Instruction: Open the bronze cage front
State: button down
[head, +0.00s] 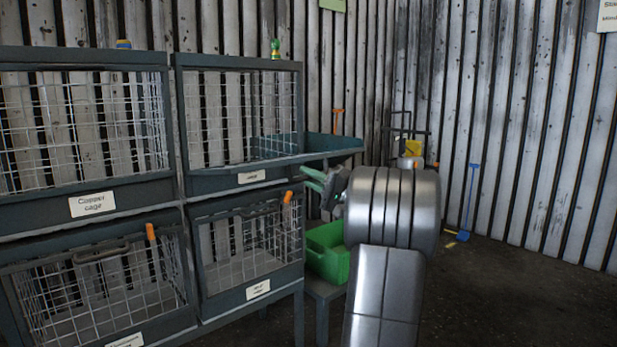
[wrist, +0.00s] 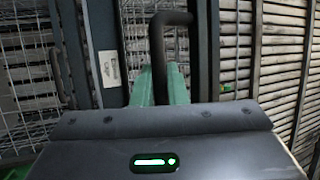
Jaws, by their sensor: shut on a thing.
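In the head view, the upper right cage (head: 240,110) is a grey frame with wire mesh. Its label (head: 251,176) is too small to read beyond "cage", so I cannot confirm which is bronze. My gripper (head: 312,178), with green fingers, is at this cage's lower right corner. In the wrist view its fingers (wrist: 160,85) are shut on a dark bar handle (wrist: 174,19). A grey frame bar and a pale label (wrist: 109,68) are beside it. The handle's fixing and how far the front is open cannot be told.
The Copper cage (head: 92,204) is at left, with two more mesh cages below that have orange tabs (head: 288,197). A blue shovel (head: 468,200) leans on the wall. The floor at right is clear.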

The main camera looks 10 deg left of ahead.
jog(key=c, duration=1.5)
grip_release()
jog(key=shift+o, duration=0.2)
jog(key=p+v, duration=0.3)
jog(key=v, duration=1)
jog(key=shift+d+f, duration=0.2)
jog(key=shift+d, duration=0.2)
